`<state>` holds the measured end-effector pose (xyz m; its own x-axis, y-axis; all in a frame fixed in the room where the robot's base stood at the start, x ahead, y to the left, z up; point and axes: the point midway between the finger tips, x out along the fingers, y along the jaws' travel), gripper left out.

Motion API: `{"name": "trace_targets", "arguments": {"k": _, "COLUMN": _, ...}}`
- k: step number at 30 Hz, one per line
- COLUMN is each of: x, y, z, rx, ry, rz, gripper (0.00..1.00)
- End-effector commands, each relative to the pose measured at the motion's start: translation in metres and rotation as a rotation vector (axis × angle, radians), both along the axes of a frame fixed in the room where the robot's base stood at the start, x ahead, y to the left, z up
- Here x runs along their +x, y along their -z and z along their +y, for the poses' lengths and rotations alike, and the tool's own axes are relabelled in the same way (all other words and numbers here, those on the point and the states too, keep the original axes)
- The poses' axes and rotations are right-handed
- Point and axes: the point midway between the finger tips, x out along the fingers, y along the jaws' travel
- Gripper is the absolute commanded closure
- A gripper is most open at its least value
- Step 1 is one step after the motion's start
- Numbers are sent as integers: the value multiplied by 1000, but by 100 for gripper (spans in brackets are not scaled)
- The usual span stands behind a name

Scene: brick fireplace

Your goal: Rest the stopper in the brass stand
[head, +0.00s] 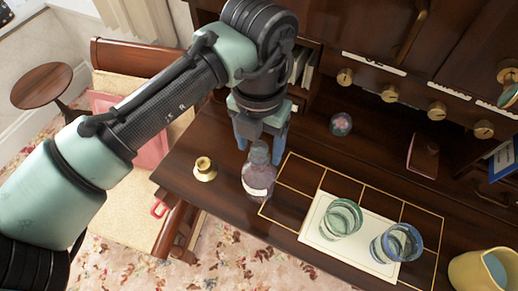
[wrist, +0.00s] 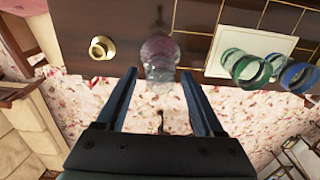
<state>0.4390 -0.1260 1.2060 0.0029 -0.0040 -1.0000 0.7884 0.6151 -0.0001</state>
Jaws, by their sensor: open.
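The brass stand (head: 204,168) is a small round, flared piece on the dark desk, left of a purplish glass bottle (head: 258,182) with a pale label. The stand also shows in the wrist view (wrist: 101,48), left of the bottle (wrist: 159,52). The stand looks empty. My gripper (head: 261,152) is open over the bottle, its two blue fingers apart on either side of the bottle's top. The wrist view shows the fingers (wrist: 158,74) spread with nothing gripped. I cannot clearly make out the stopper; the bottle's top is partly hidden by my wrist in the head view.
A green glass (head: 341,219) and a blue-rimmed glass (head: 396,243) stand on a white mat (head: 318,238) right of the bottle. A yellow jug (head: 484,269) is at the front right. A glass paperweight (head: 341,124) sits behind. A chair (head: 135,130) stands at left.

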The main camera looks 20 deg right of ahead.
Motion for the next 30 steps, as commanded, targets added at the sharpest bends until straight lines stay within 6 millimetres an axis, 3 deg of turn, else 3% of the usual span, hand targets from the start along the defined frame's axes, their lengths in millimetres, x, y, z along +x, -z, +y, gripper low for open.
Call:
{"name": "trace_targets", "arguments": {"k": 3, "x": 0, "y": 0, "z": 0, "rx": 0, "ry": 0, "rz": 0, "gripper": 32}}
{"name": "trace_targets", "arguments": {"k": 14, "x": 0, "y": 0, "z": 0, "rx": 0, "ry": 0, "rz": 0, "gripper": 97}}
{"name": "trace_targets", "arguments": {"k": 30, "x": 0, "y": -8, "z": 0, "rx": -1, "ry": 0, "rz": -1, "gripper": 99}}
